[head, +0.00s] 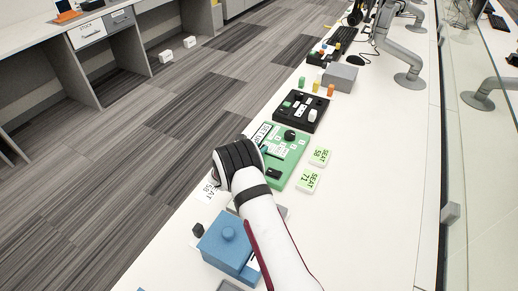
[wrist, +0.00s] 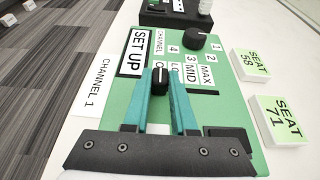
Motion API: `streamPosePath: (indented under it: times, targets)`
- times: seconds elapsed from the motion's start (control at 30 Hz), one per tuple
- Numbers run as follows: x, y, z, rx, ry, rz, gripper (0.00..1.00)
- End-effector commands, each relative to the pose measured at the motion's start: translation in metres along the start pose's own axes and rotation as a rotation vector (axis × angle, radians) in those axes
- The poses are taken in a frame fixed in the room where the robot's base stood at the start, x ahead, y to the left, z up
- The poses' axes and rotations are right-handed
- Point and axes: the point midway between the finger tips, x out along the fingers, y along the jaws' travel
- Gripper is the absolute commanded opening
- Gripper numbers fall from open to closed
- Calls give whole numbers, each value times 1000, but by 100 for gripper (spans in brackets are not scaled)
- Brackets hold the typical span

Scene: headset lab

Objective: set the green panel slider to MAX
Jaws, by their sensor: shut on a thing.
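The green panel (wrist: 118,95) lies flat below my gripper; it also shows in the head view (head: 297,152), partly behind my arm. Its black slider knob (wrist: 160,84) stands between the teal fingertips of my gripper (wrist: 160,78), which is shut on it. The knob is by a partly covered label starting with O, left of the LO label (wrist: 174,66). MID (wrist: 190,72) and MAX (wrist: 207,76) follow to the right.
A black round dial (wrist: 202,40) stands on the panel's far part, beside numbers. SEAT 55 (wrist: 257,64) and SEAT 71 (wrist: 281,119) cards lie right of the panel. A black panel (head: 301,110) lies beyond. A blue box (head: 224,243) stands nearer.

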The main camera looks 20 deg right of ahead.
Motion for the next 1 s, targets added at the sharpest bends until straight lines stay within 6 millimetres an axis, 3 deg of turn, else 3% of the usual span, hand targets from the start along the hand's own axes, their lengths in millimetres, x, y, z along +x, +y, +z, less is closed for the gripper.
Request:
streamPosePath:
  times: [1.0]
  targets:
    - [0, -4, 0, 0, 0, -1, 0]
